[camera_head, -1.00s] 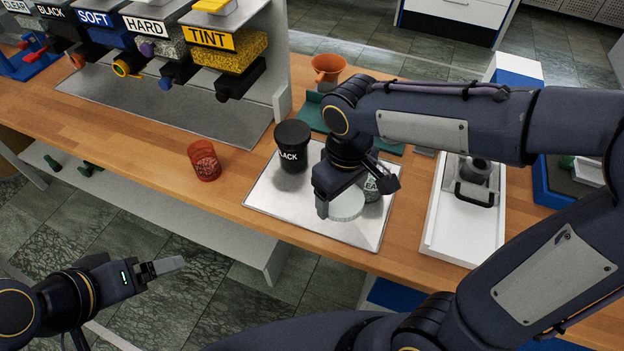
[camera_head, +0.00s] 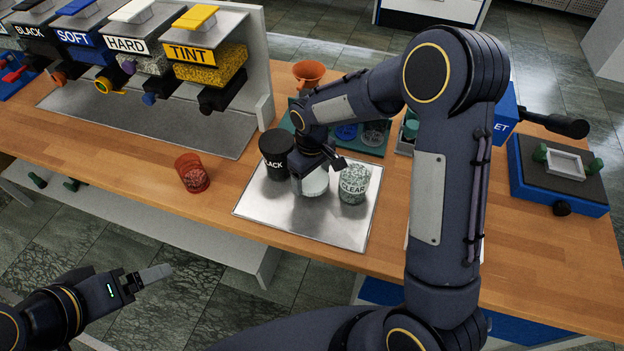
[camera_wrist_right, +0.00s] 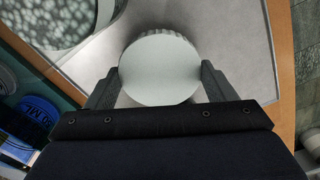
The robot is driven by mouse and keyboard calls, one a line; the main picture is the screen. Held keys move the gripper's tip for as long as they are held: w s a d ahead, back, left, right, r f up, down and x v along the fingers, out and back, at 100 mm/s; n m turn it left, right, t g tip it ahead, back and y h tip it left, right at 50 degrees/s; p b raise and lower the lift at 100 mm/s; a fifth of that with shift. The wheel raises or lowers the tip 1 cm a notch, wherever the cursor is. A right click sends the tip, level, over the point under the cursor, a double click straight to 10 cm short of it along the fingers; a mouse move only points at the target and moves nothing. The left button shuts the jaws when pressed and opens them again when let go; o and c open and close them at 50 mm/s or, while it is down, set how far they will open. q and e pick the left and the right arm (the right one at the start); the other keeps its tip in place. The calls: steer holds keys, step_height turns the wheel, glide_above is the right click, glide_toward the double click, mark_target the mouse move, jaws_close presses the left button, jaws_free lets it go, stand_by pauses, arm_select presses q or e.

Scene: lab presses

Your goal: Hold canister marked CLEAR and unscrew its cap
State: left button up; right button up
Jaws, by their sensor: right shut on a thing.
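The canister marked CLEAR (camera_head: 354,186) stands upright on the metal tray, with speckled grey-green walls. Its speckled top also shows at the upper left of the right wrist view (camera_wrist_right: 50,22). A round pale cap (camera_head: 315,182) with a ridged edge is left of this canister and apart from it. My right gripper (camera_wrist_right: 160,85) has a finger on each side of the cap and is shut on it. I cannot tell whether the cap touches the tray. My left gripper (camera_head: 155,273) is at the lower left, off the table and away from the canister; its jaw gap is not clear.
A black canister (camera_head: 277,150) stands close left of the cap on the tray (camera_head: 300,225). A red cup (camera_head: 192,173) stands left of the tray. Labelled dispensers (camera_head: 190,55) line the back left. An orange funnel (camera_head: 308,72) is behind. The tray's front is clear.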

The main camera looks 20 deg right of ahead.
mark_target(312, 179)
steer(key=shift+f, duration=1.35)
steer(key=shift+f, duration=0.2)
steer(key=o, duration=1.1)
steer(key=shift+r, duration=0.1)
